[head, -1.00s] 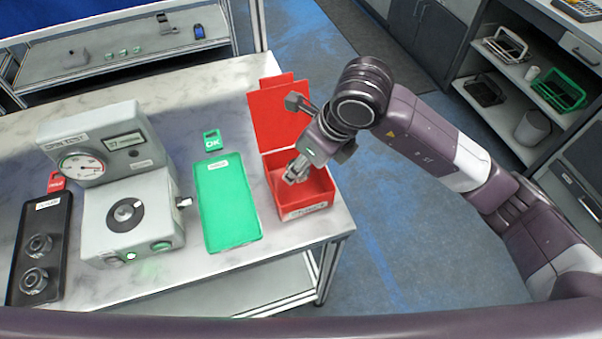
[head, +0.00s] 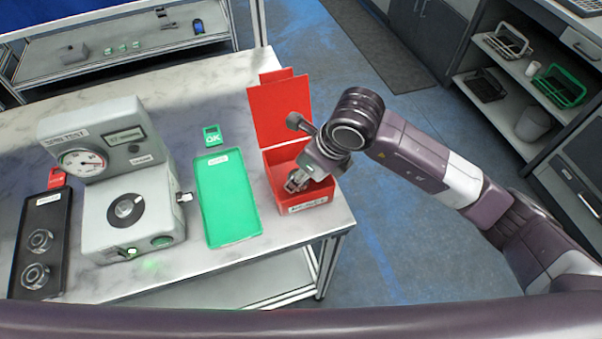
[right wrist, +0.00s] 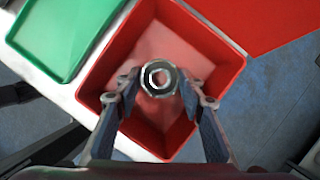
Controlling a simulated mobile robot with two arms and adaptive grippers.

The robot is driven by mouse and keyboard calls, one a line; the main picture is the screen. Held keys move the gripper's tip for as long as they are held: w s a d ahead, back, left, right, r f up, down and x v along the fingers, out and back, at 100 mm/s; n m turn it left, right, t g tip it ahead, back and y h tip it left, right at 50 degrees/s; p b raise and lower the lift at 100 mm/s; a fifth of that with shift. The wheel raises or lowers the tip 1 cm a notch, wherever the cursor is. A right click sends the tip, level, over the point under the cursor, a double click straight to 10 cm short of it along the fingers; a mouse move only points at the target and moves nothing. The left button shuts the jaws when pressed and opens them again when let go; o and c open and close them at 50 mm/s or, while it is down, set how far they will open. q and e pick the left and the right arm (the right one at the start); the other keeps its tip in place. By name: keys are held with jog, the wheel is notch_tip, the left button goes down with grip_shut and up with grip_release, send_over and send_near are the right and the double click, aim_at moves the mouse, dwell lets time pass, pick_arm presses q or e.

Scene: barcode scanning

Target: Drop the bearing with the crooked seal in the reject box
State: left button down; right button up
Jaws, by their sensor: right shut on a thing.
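The red reject box (head: 303,208) stands at the right end of the table with its lid (head: 283,112) up. My right gripper (head: 297,181) points down into the box's opening. In the right wrist view my right gripper (right wrist: 160,88) is shut on a small metal bearing (right wrist: 158,77), held over the box's inside (right wrist: 178,38). The bearing's seal is too small to judge. Two more bearings, one nearer (head: 35,276) and one farther (head: 40,241), lie in the black tray (head: 53,212) at the left. My left gripper is not in view.
A grey test device (head: 135,215) with a dial gauge stands between the black tray and the empty green tray (head: 226,205). A green OK tag (head: 212,135) stands behind the green tray. Floor is open right of the table.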

jog(key=shift+f, duration=0.3)
jog(key=o, duration=1.1)
jog(key=shift+o, duration=0.2)
jog(key=shift+r, duration=0.1)
jog(key=shift+r+p, duration=0.4)
jog(key=shift+r, duration=0.05)
jog(key=shift+r+p, duration=0.45)
jog(key=shift+p, duration=0.05)
jog(key=shift+s+d+r+b, duration=0.15)
jog(key=shift+d+r+b, duration=0.2)
jog(key=shift+r+b, duration=0.45)
jog(key=b+v, duration=0.2)
jog(key=v, duration=0.7)
jog(key=shift+s+r, duration=0.2)
jog(key=shift+r, duration=0.05)
jog(key=shift+d, duration=0.15)
